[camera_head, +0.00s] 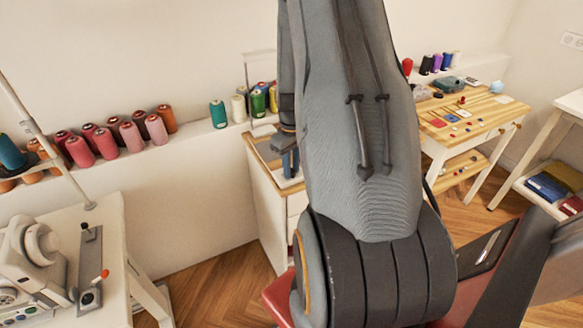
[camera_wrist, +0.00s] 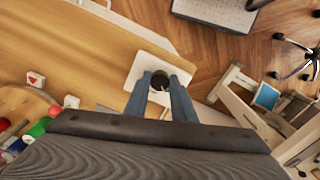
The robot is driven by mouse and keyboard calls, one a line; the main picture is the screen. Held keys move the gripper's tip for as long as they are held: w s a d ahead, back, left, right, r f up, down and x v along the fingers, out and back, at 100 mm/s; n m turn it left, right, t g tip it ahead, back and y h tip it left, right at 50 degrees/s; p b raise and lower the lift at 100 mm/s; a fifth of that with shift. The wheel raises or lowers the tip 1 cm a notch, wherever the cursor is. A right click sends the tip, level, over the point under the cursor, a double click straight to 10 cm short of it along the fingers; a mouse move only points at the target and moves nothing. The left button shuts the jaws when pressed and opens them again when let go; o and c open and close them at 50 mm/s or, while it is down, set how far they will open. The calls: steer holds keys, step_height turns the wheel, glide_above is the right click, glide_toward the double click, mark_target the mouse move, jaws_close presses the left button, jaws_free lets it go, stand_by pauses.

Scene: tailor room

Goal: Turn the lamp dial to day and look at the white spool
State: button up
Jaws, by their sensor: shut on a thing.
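In the wrist view the two blue fingers of my gripper (camera_wrist: 160,98) are shut on a round black dial (camera_wrist: 160,79), one on each side. The dial stands on a white plate (camera_wrist: 144,67) on a wooden top; I cannot read its setting. In the head view my gripper (camera_head: 290,163) is at the white cabinet's wooden top, partly hidden by my arm, and the dial cannot be made out. A white spool (camera_head: 238,108) stands upright on the wall ledge, between a teal spool (camera_head: 218,114) and a green one (camera_head: 258,102).
The white cabinet (camera_head: 270,205) stands against the ledge (camera_head: 190,137). A sewing machine (camera_head: 35,255) stands on a white table at left. A wooden worktable (camera_head: 480,122) with small items is at right. My arm blocks the middle of the head view.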

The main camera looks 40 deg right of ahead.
steer(key=m+b, duration=0.1)
steer(key=m, duration=0.4)
steer(key=shift+m, duration=0.4)
steer(key=m, duration=0.5)
steer(key=shift+w+b, duration=0.1)
steer(key=shift+b, duration=0.3)
steer(key=m+b, duration=0.1)
steer(key=m, duration=0.4)
steer(key=shift+m, duration=0.4)
steer(key=shift+w+r+m+b, duration=0.1)
steer(key=shift+m+b, duration=0.3)
steer(key=shift+m, duration=1.9)
steer(key=o, duration=1.1)
steer(key=shift+c, duration=0.2)
